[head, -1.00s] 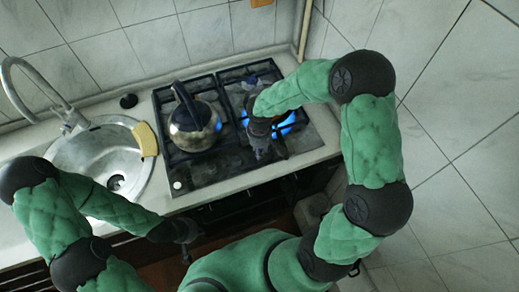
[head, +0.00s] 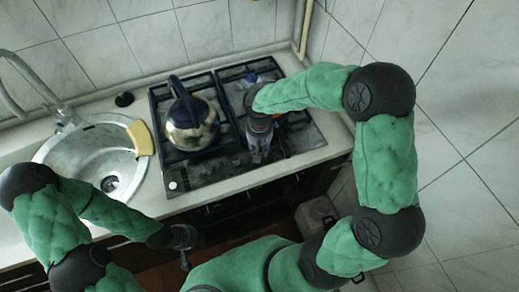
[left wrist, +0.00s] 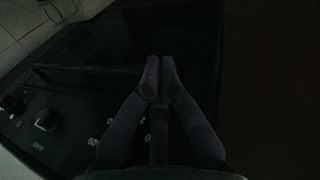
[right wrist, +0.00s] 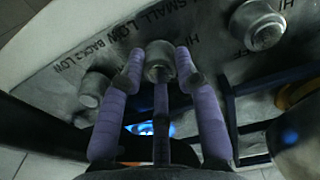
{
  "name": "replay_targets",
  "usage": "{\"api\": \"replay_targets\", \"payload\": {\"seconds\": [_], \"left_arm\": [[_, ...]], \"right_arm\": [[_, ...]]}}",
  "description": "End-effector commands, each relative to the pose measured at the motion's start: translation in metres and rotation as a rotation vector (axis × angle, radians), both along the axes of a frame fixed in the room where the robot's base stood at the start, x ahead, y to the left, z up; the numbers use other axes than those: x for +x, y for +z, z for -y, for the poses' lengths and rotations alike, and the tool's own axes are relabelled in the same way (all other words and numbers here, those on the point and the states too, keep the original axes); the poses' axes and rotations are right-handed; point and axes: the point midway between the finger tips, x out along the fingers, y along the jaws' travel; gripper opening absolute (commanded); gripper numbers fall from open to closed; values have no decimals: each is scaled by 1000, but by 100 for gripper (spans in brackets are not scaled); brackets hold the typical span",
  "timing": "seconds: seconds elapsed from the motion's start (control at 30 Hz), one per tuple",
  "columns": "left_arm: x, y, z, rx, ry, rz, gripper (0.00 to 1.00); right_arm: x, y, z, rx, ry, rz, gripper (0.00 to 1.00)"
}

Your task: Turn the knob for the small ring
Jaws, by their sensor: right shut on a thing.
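In the right wrist view the silver knob (right wrist: 160,62) sits between the two purple fingertips of my right gripper (right wrist: 160,68), which are shut on its sides. The printed words "SMALL" and "LOW" stand on the panel (right wrist: 215,50) by this knob. A blue flame (right wrist: 150,128) shows behind the fingers. In the head view my right gripper (head: 262,155) points down at the right front of the hob (head: 205,175). My left gripper (head: 185,245) hangs low in front of the counter; its fingertips (left wrist: 160,66) are together and empty in the left wrist view.
A second knob (right wrist: 257,25) and a third knob (right wrist: 92,88) flank the held one. A shiny kettle (head: 190,122) stands on the hob's left. A sink (head: 95,160) with a yellow sponge (head: 140,138) lies farther left. A tiled wall rises at the right.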

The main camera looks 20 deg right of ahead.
Motion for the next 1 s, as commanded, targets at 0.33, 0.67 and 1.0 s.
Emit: {"api": "replay_targets", "payload": {"seconds": [0.33, 0.67, 1.0], "left_arm": [[0, -15, 0, 0, 0, 0, 0], [0, -21, 0, 0, 0, 0, 0], [0, -22, 0, 0, 0, 0, 0]], "right_arm": [[0, -1, 0, 1, -298, 1, 0], [0, 0, 0, 0, -471, 1, 0], [0, 0, 0, 1, -525, 1, 0]]}}
